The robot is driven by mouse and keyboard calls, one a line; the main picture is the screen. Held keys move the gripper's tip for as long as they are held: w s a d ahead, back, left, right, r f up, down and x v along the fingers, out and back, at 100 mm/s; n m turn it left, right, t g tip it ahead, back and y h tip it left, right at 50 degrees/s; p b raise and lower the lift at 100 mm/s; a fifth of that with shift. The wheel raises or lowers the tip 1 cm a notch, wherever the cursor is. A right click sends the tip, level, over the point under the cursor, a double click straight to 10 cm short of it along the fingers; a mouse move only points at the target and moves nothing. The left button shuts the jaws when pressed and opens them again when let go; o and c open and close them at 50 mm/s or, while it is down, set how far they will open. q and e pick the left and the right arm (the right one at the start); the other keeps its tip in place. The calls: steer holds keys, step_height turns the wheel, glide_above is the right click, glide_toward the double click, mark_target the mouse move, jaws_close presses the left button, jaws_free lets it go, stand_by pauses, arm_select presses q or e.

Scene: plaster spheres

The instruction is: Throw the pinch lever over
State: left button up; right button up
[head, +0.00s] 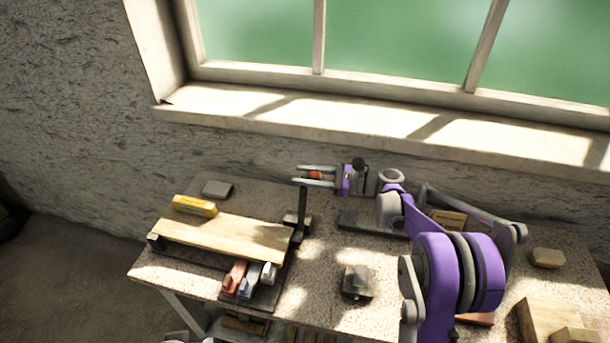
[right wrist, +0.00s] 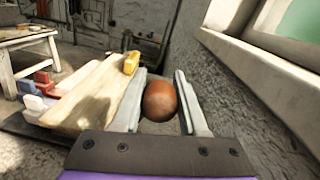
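The pinch lever (head: 302,208) is a dark upright bar at the right end of a device holding a pale wooden board (head: 225,236). Its reddish-brown round knob (head: 315,175) also shows in the right wrist view (right wrist: 160,101). My right gripper (head: 314,175) reaches in from the right at the back of the bench. Its two fingers (right wrist: 160,92) stand on either side of the knob, with narrow gaps showing, so it looks open around the knob. The lever's bar below the knob is hidden in the right wrist view. My left gripper is in neither view.
A yellow block (head: 195,206) lies on the board. Red, blue and white pieces (head: 248,278) stick out at the device's front. A small grey block (head: 358,281) stands on the bench (head: 325,270). The wall and window sill (head: 330,120) are close behind my right gripper.

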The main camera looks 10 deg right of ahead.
jaws_close()
steer(key=shift+f, duration=0.1)
stand_by(0.9)
